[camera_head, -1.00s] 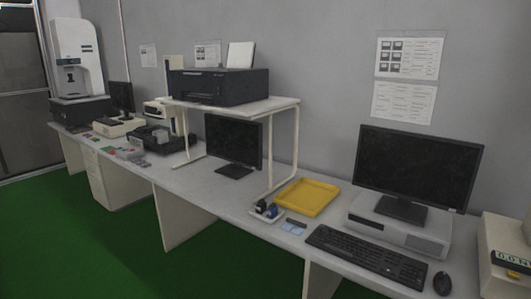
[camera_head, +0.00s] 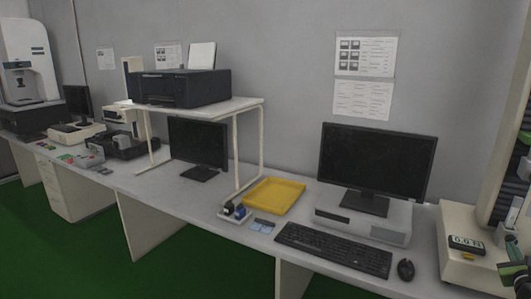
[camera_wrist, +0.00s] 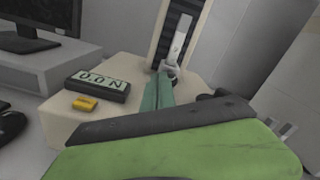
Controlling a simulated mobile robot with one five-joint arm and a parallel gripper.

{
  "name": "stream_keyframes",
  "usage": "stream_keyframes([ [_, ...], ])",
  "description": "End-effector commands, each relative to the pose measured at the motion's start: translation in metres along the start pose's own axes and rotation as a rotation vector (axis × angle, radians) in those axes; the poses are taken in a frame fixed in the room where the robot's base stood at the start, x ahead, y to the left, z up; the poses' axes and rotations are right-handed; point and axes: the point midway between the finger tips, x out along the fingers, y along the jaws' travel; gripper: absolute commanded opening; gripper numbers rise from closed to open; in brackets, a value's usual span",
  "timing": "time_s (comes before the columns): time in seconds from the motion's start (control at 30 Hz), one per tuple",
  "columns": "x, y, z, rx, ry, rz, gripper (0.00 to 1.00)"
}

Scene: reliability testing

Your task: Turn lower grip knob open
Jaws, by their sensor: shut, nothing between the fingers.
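A beige force tester with a dark vertical column (camera_head: 508,160) stands at the right edge in the head view. In the wrist view its beige base (camera_wrist: 75,128) carries a display (camera_wrist: 99,83). A light grey grip part (camera_wrist: 169,68) sits in front of the dark column (camera_wrist: 178,30); I cannot make out the lower knob clearly. My gripper (camera_wrist: 160,88) is shut and empty, its teal fingers pointing toward the grip. I cannot tell whether they touch it. A green part of my arm shows at the lower right in the head view.
A yellow button (camera_wrist: 85,103) lies in front of the display. Left of the tester are a mouse (camera_head: 405,269), a keyboard (camera_head: 333,250) and a monitor (camera_head: 375,160). A yellow tray (camera_head: 274,195) is further left.

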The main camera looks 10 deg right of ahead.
Motion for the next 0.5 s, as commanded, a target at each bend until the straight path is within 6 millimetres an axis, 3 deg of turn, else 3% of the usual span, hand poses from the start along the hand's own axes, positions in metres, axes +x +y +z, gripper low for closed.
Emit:
stream_keyframes([
  [0.13, -0.009, -0.023, -0.002, 0.0, 0.001, -0.002, 0.0],
  [0.33, -0.005, -0.022, -0.004, 0.0, 0.0, 0.0, 0.0],
  [0.5, 0.011, -0.022, -0.004, 0.0, 0.0, 0.0, 0.0],
])
